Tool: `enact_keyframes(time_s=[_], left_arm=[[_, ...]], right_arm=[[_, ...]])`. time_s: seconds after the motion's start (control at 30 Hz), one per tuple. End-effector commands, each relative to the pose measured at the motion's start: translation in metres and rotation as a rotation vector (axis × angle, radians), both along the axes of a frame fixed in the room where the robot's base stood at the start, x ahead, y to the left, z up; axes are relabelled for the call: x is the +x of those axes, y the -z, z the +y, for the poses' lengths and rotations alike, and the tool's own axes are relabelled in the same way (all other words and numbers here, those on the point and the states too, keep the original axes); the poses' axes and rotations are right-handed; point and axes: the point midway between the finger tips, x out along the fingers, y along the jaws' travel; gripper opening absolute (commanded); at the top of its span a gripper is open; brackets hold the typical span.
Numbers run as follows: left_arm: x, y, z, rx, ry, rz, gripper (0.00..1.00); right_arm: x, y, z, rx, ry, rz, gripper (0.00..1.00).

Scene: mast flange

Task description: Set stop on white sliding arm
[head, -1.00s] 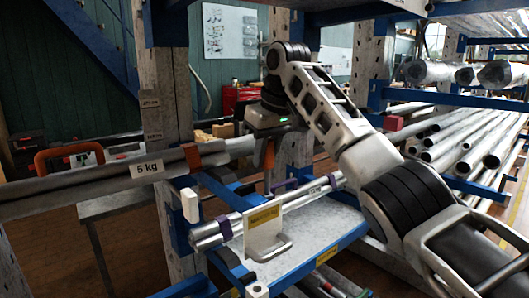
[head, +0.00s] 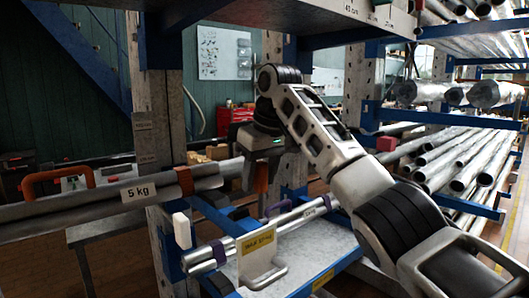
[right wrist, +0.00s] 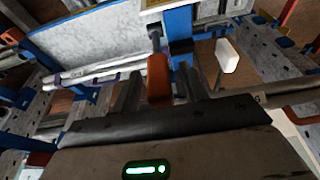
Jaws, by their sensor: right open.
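My right gripper (head: 257,172) points down beside the upright behind the blue rack arms. In the right wrist view its two dark fingers (right wrist: 160,78) stand apart, with an orange piece (right wrist: 158,82) showing between them. I cannot tell whether they touch it. An orange part (head: 261,178) also shows under the gripper in the head view. A white plate (head: 256,252) with a yellow label and a hooked foot stands at the front of the rack. A white block (head: 182,230) sits on the blue arm end; it also shows in the wrist view (right wrist: 227,55). I cannot tell which piece is the stop. My left gripper is not visible.
A grey pipe (head: 80,212) marked 5 kg runs in from the left, with an orange band (head: 184,181). Thin silvery tubes (head: 300,217) lie across the blue arms. Racks of metal pipes (head: 455,150) fill the right side. A perforated upright (head: 152,140) stands at left.

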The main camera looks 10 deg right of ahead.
Motion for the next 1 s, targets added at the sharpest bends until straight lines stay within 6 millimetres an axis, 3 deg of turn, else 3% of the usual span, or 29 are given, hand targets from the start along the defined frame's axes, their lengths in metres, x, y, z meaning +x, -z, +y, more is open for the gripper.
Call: enact_keyframes(time_s=[0.63, 0.8, 1.0], left_arm=[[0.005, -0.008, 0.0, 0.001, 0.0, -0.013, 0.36], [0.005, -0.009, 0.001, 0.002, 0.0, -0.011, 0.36], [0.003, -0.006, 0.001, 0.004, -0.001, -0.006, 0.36]], right_arm=[[-0.034, -0.131, -0.018, -0.001, 0.002, -0.002, 0.44], [-0.038, -0.145, -0.02, 0.0, 0.0, 0.001, 0.44], [-0.039, -0.148, -0.02, -0.001, -0.001, 0.001, 0.44]])
